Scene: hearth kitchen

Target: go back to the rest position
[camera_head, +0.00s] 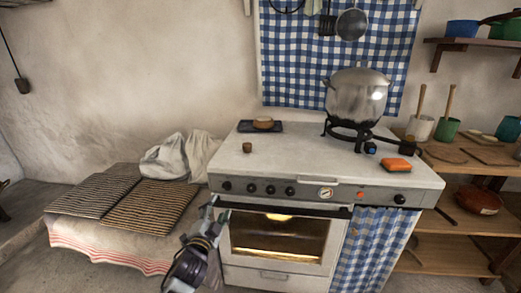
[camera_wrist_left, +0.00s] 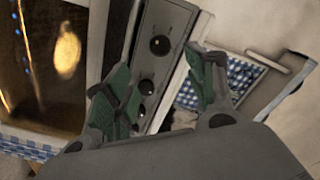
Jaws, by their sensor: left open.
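My left gripper (camera_head: 215,214) is open and empty in front of the stove's left side, near the upper left corner of the oven door. In the left wrist view its two green-padded fingers (camera_wrist_left: 160,92) are spread apart with nothing between them. Behind them show the stove's control panel (camera_wrist_left: 158,50) with black knobs and the lit oven window (camera_wrist_left: 55,55). In the head view the white stove (camera_head: 300,160) stands in the middle, its oven door (camera_head: 278,238) shut. My right gripper is not in view.
A steel pot (camera_head: 357,97) stands on the burner. An orange block (camera_head: 396,164), a small brown cup (camera_head: 247,147) and a dark tray (camera_head: 243,127) sit on the stove top. A cloth-covered bench (camera_head: 100,240) with striped mats is at left. Wooden shelves (camera_head: 450,250) stand at right.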

